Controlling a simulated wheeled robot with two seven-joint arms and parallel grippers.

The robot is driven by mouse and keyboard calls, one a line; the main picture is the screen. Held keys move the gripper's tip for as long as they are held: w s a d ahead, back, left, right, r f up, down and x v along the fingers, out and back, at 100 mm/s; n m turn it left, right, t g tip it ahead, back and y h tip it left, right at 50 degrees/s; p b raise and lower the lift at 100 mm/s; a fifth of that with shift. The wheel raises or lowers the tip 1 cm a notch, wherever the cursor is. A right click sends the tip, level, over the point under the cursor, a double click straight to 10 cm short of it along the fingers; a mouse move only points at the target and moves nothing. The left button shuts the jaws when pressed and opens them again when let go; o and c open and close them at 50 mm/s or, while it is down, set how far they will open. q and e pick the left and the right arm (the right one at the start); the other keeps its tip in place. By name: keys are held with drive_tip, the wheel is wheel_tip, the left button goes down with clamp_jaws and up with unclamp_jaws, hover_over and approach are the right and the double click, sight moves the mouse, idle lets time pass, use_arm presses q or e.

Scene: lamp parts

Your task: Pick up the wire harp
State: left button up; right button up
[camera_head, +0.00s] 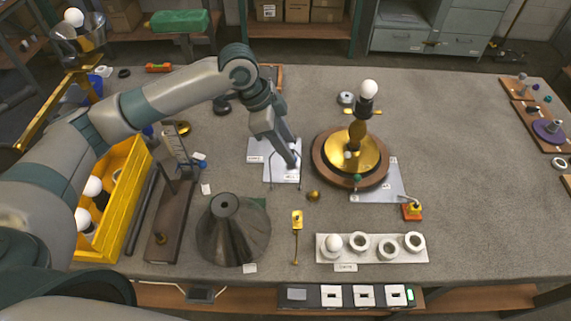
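My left gripper (291,162) reaches down over white sheets (256,150) left of the middle of the table. Its fingers look close together, but whether they are open or shut is too small to tell. Thin dark wire lines, perhaps the wire harp (271,168), show beside the fingertips over the sheet. The gripper hides part of this spot, so I cannot tell whether it touches the wire. My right gripper is not in view.
A lamp with a white bulb (369,88) stands on a round wooden base (325,168) to the right. A dark cone shade (233,232) stands in front. A yellow crate (125,205) holds bulbs at left. A white tray (372,255) holds rings.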

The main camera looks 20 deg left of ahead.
use_arm(q)
drive_tip(key=shift+f, duration=0.15)
drive_tip(key=shift+w+d+f+p, duration=0.15)
drive_tip(key=shift+w+f+p, duration=0.05)
drive_tip(key=shift+f+p, duration=0.45)
drive_tip(key=x, duration=0.2)
drive_tip(key=p+x, duration=0.1)
drive_tip(key=shift+w+f+p, duration=0.2)
drive_tip(key=shift+f+p, duration=0.1)
drive_tip(key=shift+f, duration=0.1)
clamp_jaws()
